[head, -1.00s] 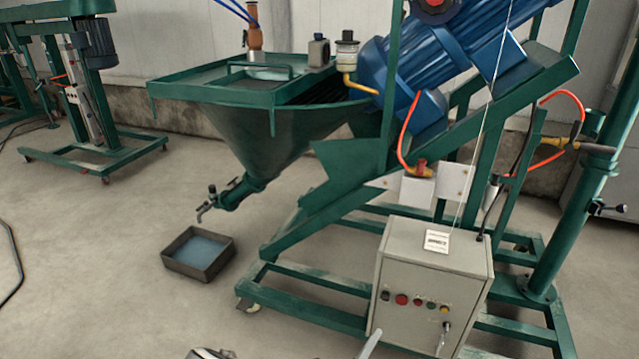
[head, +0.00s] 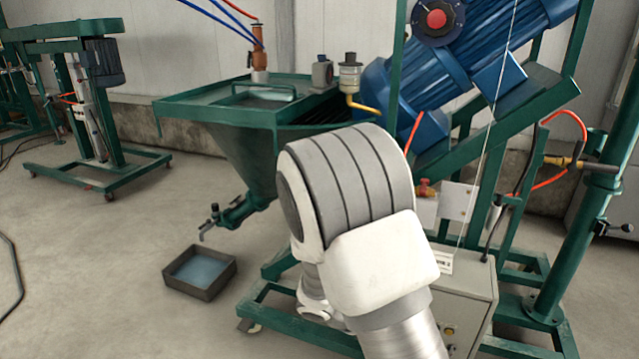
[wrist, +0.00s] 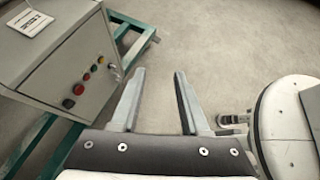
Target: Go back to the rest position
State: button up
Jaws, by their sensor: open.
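My gripper (wrist: 155,100) shows in the wrist view with its two fingers apart and nothing between them. It is over bare grey floor, just right of the grey control box (wrist: 60,50) with its several coloured buttons. In the head view my white and grey arm rises in front of the machine and hides most of the control box (head: 470,300). My gripper itself cannot be made out in the head view.
The green machine has a hopper (head: 235,150), a blue motor (head: 460,70) and a low green frame (head: 530,310). A grey tray (head: 200,272) of bluish liquid lies below the hopper's valve (head: 222,220). Open floor lies to the left.

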jog(key=s+a+r+m+t+y, duration=0.25)
jog(key=s+r+m+y, duration=0.4)
jog(key=r+m, duration=0.35)
jog(key=s+a+r+m+t+y, duration=0.25)
jog(key=s+r+m+y, duration=0.4)
jog(key=r, duration=0.55)
notch_tip(320, 180, up, 24)
jog(key=s+m+h+p, duration=0.1)
jog(key=m+p, duration=0.1)
jog(key=p, duration=2.3)
jog(key=shift+d+r+h, duration=0.25)
jog(key=shift+d+h, duration=0.05)
jog(key=shift+h, duration=0.1)
